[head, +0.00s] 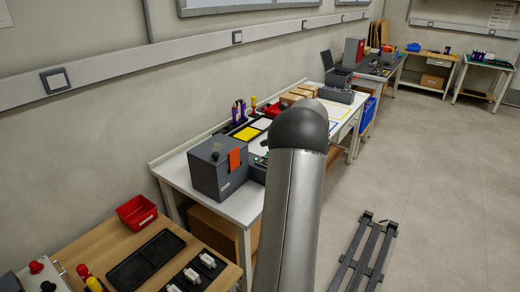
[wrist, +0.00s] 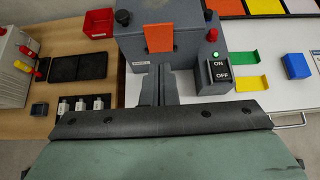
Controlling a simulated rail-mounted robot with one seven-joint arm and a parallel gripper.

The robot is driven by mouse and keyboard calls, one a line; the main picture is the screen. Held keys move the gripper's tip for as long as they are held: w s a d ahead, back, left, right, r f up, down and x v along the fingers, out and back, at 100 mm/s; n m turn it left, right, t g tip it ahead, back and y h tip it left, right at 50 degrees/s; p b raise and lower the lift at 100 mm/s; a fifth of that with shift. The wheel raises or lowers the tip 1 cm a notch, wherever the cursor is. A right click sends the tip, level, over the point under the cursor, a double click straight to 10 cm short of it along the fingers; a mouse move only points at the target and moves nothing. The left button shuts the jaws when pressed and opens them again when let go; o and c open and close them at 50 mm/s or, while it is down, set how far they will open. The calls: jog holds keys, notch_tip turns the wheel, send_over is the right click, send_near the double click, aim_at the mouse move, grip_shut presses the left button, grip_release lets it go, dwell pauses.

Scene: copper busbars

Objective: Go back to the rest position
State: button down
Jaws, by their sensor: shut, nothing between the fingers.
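My gripper (wrist: 160,70) shows in the wrist view, its two dark grey fingers together and nothing between them. It points toward the front of a grey box machine (wrist: 188,41) with an orange flap (wrist: 159,38); I cannot tell the gap between them. In the head view the grey machine (head: 217,176) stands at the near end of the white bench (head: 242,207). My arm fills the middle of that view, and my gripper is hidden there. No copper busbar can be made out.
A control box with ON and OFF buttons (wrist: 217,70) and a green light is right of the machine. A blue block (wrist: 295,66) lies farther right. A red bin (head: 137,212) and black tray (head: 146,259) are on the wooden table. Open floor (head: 440,190) lies right.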

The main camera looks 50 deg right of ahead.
jog(key=shift+s+r, duration=0.2)
jog(key=shift+s, duration=0.05)
dwell(0.4)
jog(key=a+r+n+g+y, duration=0.1)
jog(key=a+n+g+y, duration=0.15)
jog(key=a+n, duration=1.05)
jog(key=a+n+g+y, duration=0.1)
jog(key=a+n+g, duration=0.3)
jog(key=a, duration=1.9)
jog(key=s+a+f+n+g+h, duration=0.2)
jog(key=s+a+n, duration=0.6)
jog(key=s+n, duration=0.1)
jog(key=s+a+f+n+g+h, duration=0.2)
jog(key=s+a+f+n, duration=0.1)
jog(key=s+a+n, duration=0.5)
jog(key=s+n, duration=0.1)
jog(key=s, duration=0.2)
jog(key=shift+s+f, duration=0.15)
jog(key=shift+s, duration=0.2)
jog(key=shift+h, duration=0.25)
